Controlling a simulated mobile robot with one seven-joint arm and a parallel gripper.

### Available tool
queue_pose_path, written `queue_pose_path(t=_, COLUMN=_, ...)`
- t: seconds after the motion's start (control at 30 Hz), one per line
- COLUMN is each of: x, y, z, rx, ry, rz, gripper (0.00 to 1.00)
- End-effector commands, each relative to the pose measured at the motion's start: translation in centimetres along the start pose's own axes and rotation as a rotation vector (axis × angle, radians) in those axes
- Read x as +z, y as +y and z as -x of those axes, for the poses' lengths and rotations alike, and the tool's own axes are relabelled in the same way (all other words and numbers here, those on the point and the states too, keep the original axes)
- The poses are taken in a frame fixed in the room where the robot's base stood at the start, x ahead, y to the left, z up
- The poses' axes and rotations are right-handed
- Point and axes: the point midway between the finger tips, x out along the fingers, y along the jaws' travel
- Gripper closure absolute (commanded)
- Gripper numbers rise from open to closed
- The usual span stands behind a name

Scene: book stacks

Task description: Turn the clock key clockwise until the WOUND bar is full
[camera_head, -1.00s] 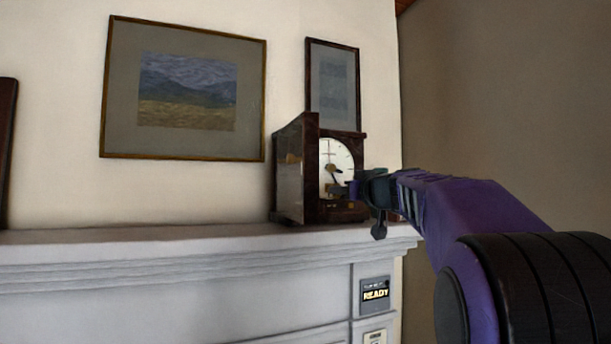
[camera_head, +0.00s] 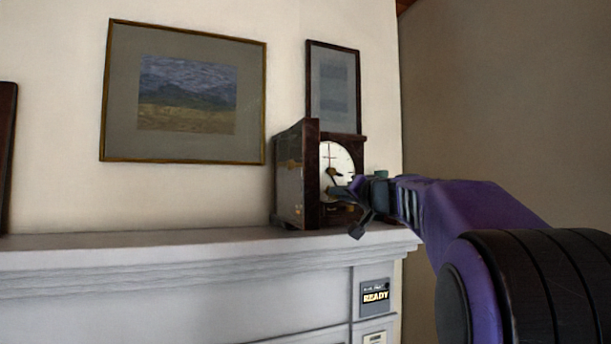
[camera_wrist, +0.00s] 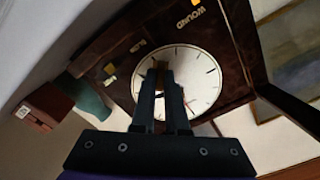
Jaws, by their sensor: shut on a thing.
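The clock (camera_head: 294,190) stands on the mantel in a dark wooden case, its white dial (camera_head: 338,160) facing right of the head view. The dial (camera_wrist: 205,80) also shows in the wrist view, turned with my wrist. My gripper (camera_wrist: 163,75) is at the middle of the dial, its fingers close together and shut on the clock key (camera_wrist: 160,65). Only a small brownish part of the key shows between the fingertips. The WOUND label (camera_wrist: 191,19) is at the top of the wrist view; how full its bar is cannot be read. In the head view my gripper (camera_head: 342,191) hides part of the dial.
A framed landscape (camera_head: 185,92) and a smaller frame (camera_head: 333,88) hang behind. A READY panel (camera_head: 375,297) is below. The wrist view shows a teal object (camera_wrist: 85,97) and a brown box (camera_wrist: 40,105) beside the clock.

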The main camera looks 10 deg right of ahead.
Motion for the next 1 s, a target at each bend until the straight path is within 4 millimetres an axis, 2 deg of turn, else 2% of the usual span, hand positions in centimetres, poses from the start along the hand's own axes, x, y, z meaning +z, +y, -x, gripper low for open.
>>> queue_pose_path(t=0.27, x=-0.13, y=0.23, z=0.00, rx=0.005, ry=0.004, rz=-0.018, gripper=1.00)
queue_pose_path(t=0.6, x=-0.14, y=0.26, z=-0.11, rx=0.006, ry=0.004, rz=-0.343, gripper=1.00)
queue_pose_path(t=0.9, x=-0.06, y=0.37, z=-0.13, rx=0.007, ry=0.004, rz=-0.366, gripper=1.00)
queue_pose_path(t=1.0, x=-0.16, y=0.31, z=-0.15, rx=0.008, ry=0.004, rz=-0.441, gripper=1.00)
